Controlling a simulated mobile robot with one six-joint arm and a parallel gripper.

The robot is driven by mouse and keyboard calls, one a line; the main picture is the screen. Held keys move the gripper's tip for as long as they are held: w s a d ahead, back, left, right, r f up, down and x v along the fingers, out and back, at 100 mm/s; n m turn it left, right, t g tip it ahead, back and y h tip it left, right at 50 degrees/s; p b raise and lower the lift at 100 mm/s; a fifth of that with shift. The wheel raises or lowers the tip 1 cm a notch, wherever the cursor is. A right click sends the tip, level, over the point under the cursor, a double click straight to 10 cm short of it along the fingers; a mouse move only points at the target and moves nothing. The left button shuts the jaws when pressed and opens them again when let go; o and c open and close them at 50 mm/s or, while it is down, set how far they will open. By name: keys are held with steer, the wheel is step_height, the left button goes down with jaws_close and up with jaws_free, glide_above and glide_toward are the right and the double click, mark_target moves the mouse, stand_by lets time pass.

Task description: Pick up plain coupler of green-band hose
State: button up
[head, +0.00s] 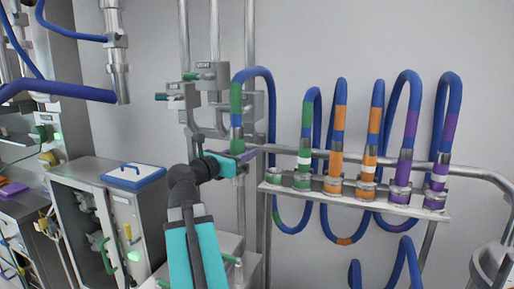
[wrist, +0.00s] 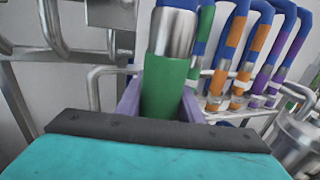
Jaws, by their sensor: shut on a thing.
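The green-band hose (head: 236,97) loops up in blue and comes down at the left of the hose row. Its plain coupler, green with a metal collar and no white ring, shows large in the wrist view (wrist: 163,88). My gripper (wrist: 162,105) has its purple fingers on both sides of the green part and is shut on it. In the head view my gripper (head: 243,158) holds it left of the rack, clear of the rack's holders; the fingers partly hide the coupler's lower end. Another green coupler with a white ring (head: 304,160) stands in the rack.
The metal rack (head: 400,208) holds orange and purple couplers on blue hoses to the right. A rail (head: 470,172) runs behind it. Vertical pipes and grey valve boxes (head: 205,78) stand behind my gripper.

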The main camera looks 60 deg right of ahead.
steer(key=b+v, duration=0.8)
steer(key=v, duration=1.5)
steer(key=shift+a+b, duration=0.3)
steer(key=shift+b, duration=0.05)
